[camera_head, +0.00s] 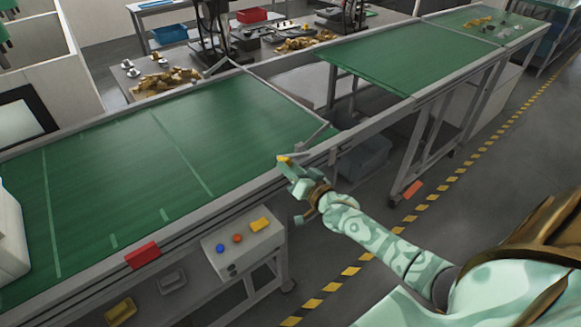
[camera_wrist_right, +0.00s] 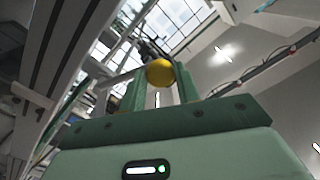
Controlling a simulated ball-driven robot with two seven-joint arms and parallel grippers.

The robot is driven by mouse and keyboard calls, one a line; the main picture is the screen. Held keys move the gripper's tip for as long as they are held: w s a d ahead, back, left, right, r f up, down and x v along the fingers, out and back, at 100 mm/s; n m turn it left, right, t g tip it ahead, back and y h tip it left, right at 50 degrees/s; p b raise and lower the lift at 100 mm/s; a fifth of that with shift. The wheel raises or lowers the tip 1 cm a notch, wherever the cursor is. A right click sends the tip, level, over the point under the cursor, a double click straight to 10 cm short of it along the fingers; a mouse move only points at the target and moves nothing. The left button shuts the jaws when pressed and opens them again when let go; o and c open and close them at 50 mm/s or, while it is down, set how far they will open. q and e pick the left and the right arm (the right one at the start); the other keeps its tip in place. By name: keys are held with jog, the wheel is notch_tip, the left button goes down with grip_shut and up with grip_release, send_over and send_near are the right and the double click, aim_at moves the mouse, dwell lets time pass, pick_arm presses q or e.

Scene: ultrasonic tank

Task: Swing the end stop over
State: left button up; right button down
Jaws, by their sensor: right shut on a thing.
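My right gripper (camera_head: 288,163) is at the near right corner of the long green belt, beside its front rail. It is shut on a yellow knob (camera_head: 283,158). The right wrist view shows this round knob (camera_wrist_right: 160,72) between the two green fingers. A thin grey bar, which looks like the end stop (camera_head: 285,95), runs across the right end of the belt. A short grey lever (camera_head: 316,136) lies between the bar's near end and my gripper; its join to the knob is partly hidden. I do not clearly see my left gripper.
The green belt (camera_head: 150,150) is bare. A second belt (camera_head: 400,65) stands beyond a gap to the right. A control box (camera_head: 243,242) with buttons and a red block (camera_head: 142,255) are on the front side. Yellow-black floor tape (camera_head: 408,219) runs along the open aisle.

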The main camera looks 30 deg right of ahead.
jog(key=shift+w+d+r+m+p, duration=0.1)
jog(key=shift+d+r+m+p, duration=0.6)
jog(key=shift+m, duration=0.3)
jog(key=shift+s+d+r+m+p, duration=0.1)
jog(key=shift+d+r+m+p, duration=0.35)
jog(key=shift+r+m+p, duration=0.4)
jog(key=shift+w+d+r+m+p, duration=0.1)
jog(key=shift+d+r+m+p, duration=0.5)
jog(key=shift+r+m, duration=0.4)
jog(key=shift+f, duration=0.1)
jog(key=c, duration=1)
grip_release()
jog(key=shift+d, duration=0.1)
jog(key=s, duration=0.5)
jog(key=s+d, duration=0.1)
jog(key=s, duration=0.5)
jog(key=s+p, duration=0.1)
jog(key=s, duration=0.4)
jog(key=shift+s+d, duration=0.15)
